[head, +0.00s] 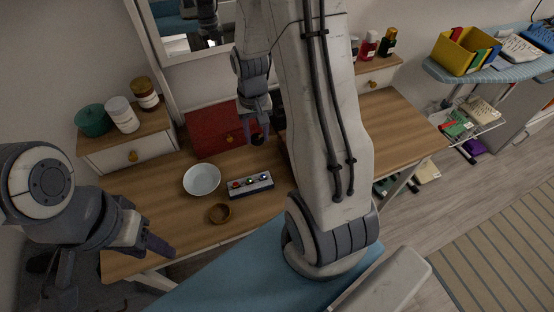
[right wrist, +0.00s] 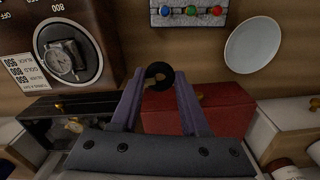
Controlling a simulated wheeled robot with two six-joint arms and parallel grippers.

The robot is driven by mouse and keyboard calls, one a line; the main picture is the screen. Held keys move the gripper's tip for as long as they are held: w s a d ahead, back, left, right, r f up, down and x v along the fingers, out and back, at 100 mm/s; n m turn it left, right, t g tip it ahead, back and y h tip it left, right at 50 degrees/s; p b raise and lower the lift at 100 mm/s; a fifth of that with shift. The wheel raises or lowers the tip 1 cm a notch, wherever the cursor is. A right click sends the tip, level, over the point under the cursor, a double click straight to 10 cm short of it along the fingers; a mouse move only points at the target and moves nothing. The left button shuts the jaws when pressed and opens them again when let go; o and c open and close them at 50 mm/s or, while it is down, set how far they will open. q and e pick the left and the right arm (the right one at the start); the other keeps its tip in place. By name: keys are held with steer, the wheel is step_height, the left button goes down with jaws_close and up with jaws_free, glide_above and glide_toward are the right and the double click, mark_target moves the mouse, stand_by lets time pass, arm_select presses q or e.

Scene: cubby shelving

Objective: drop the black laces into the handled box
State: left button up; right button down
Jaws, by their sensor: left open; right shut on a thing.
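The black laces (right wrist: 158,76) show as a small dark coil between my right gripper's fingertips in the right wrist view. My right gripper (right wrist: 157,82) is shut on them; in the head view (head: 257,134) it hangs in front of the red box. The red box (head: 214,128) stands at the back of the wooden table; it also shows behind the fingers in the right wrist view (right wrist: 225,110). A small brass fitting is on its front; whether it is the handled box I cannot tell. My left gripper (head: 158,246) is open and empty near the table's front left edge.
A white bowl (head: 202,179), a small brown bowl (head: 219,213) and a panel with coloured knobs (head: 250,184) lie on the table. A black box (right wrist: 75,113) and a watch (right wrist: 62,58) show in the right wrist view. My right arm hides the table's middle.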

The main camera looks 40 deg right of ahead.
mark_target(265, 162)
steer(key=shift+s+d+f+m+b, duration=0.25)
steer(key=shift+d+f+m+b, duration=0.25)
steer(key=shift+d, duration=0.2)
step_height(265, 162, down, 10)
steer(key=shift+r, duration=0.25)
steer(key=shift+s+f, duration=0.1)
steer(key=shift+f, duration=0.05)
steer(key=shift+c, duration=2)
jaws_free()
